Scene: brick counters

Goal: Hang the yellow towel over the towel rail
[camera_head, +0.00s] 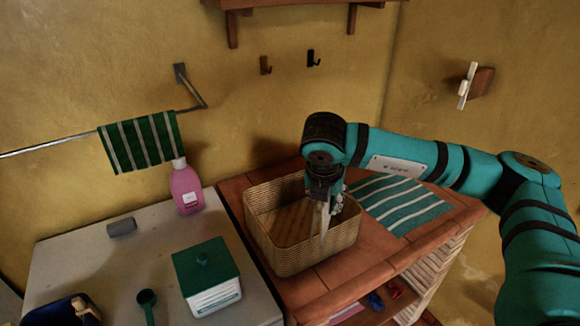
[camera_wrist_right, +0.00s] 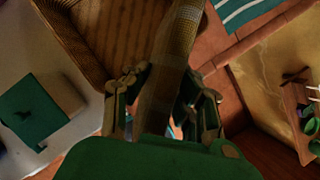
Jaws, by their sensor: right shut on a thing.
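The towel rail (camera_head: 60,143) is a thin metal bar on the yellow wall at the left, with a bracket near its right end. A green towel with pale stripes (camera_head: 140,141) hangs over it. I see no yellow towel in either view. My right gripper (camera_head: 326,215) is at the front right of a woven basket (camera_head: 290,257). In the right wrist view the gripper (camera_wrist_right: 160,105) is shut on the basket's woven wall (camera_wrist_right: 180,40), with a finger on each side. The fingertips are partly hidden. My left gripper is out of view.
A green striped cloth (camera_head: 400,203) lies flat on the brick counter (camera_head: 340,277) right of the basket. Wall hooks (camera_head: 313,59) are above.

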